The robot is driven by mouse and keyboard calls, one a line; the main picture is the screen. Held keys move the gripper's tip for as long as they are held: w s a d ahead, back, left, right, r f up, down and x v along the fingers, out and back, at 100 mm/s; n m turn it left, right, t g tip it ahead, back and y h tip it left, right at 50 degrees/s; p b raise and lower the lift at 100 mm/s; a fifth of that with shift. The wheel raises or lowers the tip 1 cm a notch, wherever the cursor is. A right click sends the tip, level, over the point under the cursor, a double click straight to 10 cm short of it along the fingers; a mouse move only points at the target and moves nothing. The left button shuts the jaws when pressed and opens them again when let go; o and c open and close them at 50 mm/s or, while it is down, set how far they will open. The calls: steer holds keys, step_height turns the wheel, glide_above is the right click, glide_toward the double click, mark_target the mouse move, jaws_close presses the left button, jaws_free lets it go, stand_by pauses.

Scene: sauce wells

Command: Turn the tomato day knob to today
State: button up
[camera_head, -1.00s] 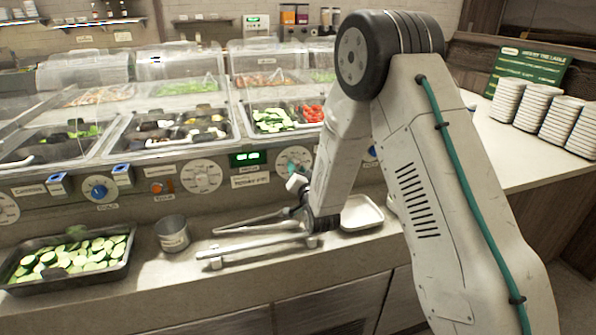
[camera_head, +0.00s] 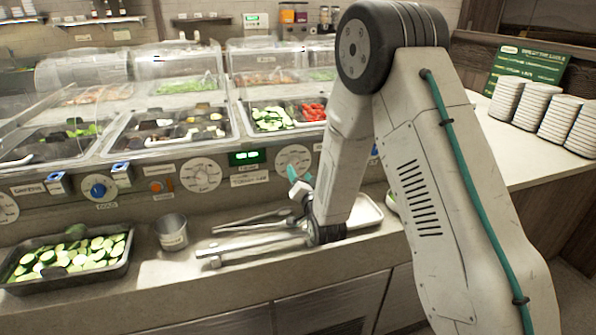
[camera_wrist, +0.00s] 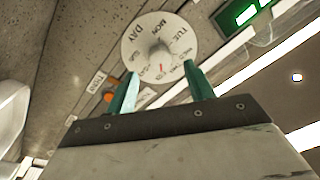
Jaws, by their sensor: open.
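A round white dial marked DAY (camera_wrist: 160,50), with weekday letters and a pale centre knob with a red mark, faces my wrist camera. My gripper (camera_wrist: 160,92) has two teal fingers apart, with nothing between them; the dial lies beyond their tips. In the head view my gripper (camera_head: 300,177) is just below the right-hand white dial (camera_head: 293,160), in front of the panel. Another white dial (camera_head: 201,175) is further left. The dial in the wrist view has an orange button beside it, matching this left one. The label naming tomato is not readable.
A green-lit display (camera_head: 244,157) sits between the dials, above a small today label (camera_head: 249,180). Tongs (camera_head: 250,220), a metal cup (camera_head: 171,232), a white tray (camera_head: 368,215) and a cucumber pan (camera_head: 70,262) stand on the counter below.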

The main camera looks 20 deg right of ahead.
steer(key=s, duration=0.3)
steer(key=shift+s+f, duration=0.2)
steer(key=shift+s, duration=0.2)
steer(key=s+d+r+n+g, duration=0.1)
steer(key=s+r+n+g, duration=0.2)
steer(key=s+r+g, duration=0.6)
steer(key=s+r+n+g, duration=0.1)
steer(key=s+r+g, duration=0.1)
steer(key=s, duration=0.8)
steer(key=s+d+r+n+g, duration=0.1)
steer(key=s+r+g, duration=0.2)
steer(key=s, duration=0.8)
steer(key=s+d+r+n+g, duration=0.1)
steer(key=s+r+g, duration=0.1)
steer(key=s, duration=0.8)
steer(key=shift+s+d+r+n+g, duration=0.25)
steer(key=shift+n+g, duration=0.15)
steer(key=shift+g, duration=0.4)
